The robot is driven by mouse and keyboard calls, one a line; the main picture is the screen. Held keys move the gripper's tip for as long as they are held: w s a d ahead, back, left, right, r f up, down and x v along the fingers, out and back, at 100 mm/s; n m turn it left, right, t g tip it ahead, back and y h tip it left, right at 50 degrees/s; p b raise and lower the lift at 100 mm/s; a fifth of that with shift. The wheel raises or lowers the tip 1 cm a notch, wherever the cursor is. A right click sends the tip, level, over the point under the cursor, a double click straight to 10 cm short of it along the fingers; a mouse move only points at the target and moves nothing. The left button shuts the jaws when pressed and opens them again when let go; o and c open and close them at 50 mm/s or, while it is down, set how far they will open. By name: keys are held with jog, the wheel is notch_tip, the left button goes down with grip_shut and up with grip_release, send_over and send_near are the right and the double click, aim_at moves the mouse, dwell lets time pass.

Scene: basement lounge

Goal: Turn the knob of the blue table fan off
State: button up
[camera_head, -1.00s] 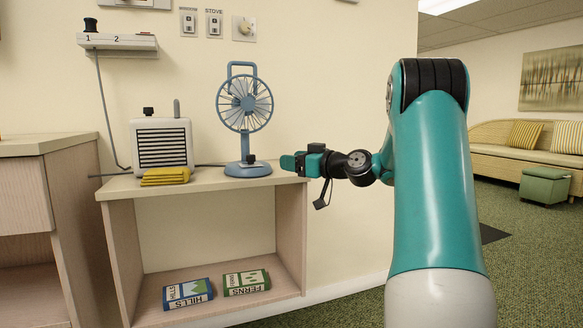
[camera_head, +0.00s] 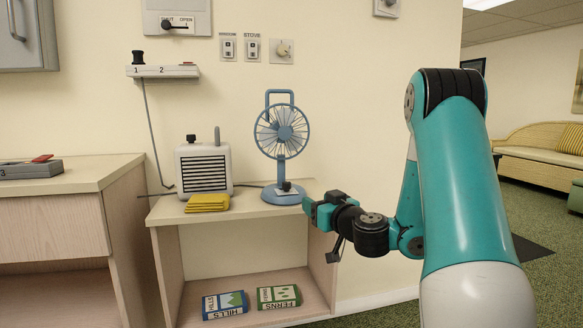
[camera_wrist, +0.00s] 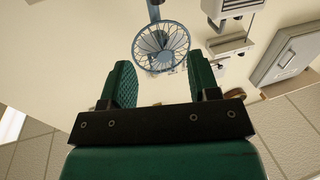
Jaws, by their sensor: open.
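The blue table fan (camera_head: 282,133) stands upright on the right part of the low wooden shelf's top (camera_head: 240,206). A small dark knob (camera_head: 287,186) sits on the front of its base. My gripper (camera_head: 308,207) is just right of the fan base and slightly lower in the head view, near the shelf's front right edge. It appears apart from the fan and holds nothing. In the wrist view my gripper's two green fingers (camera_wrist: 160,80) are spread, with the fan cage (camera_wrist: 161,45) beyond them, upside down. The knob cannot be made out there.
A white heater (camera_head: 203,168) and a folded yellow cloth (camera_head: 207,202) stand left of the fan. Two books, blue (camera_head: 225,305) and green (camera_head: 279,297), lie on the lower shelf. A wooden cabinet (camera_head: 55,222) is at left.

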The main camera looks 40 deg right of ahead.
jog(key=p, duration=1.6)
send_near(289, 186)
jog(key=x, duration=0.8)
jog(key=shift+w+r, duration=0.25)
jog(key=shift+w+d+f, duration=0.15)
jog(key=shift+w, duration=0.4)
jog(key=shift+c, duration=0.5)
jog(key=c, duration=0.8)
jog(key=shift+f, duration=0.1)
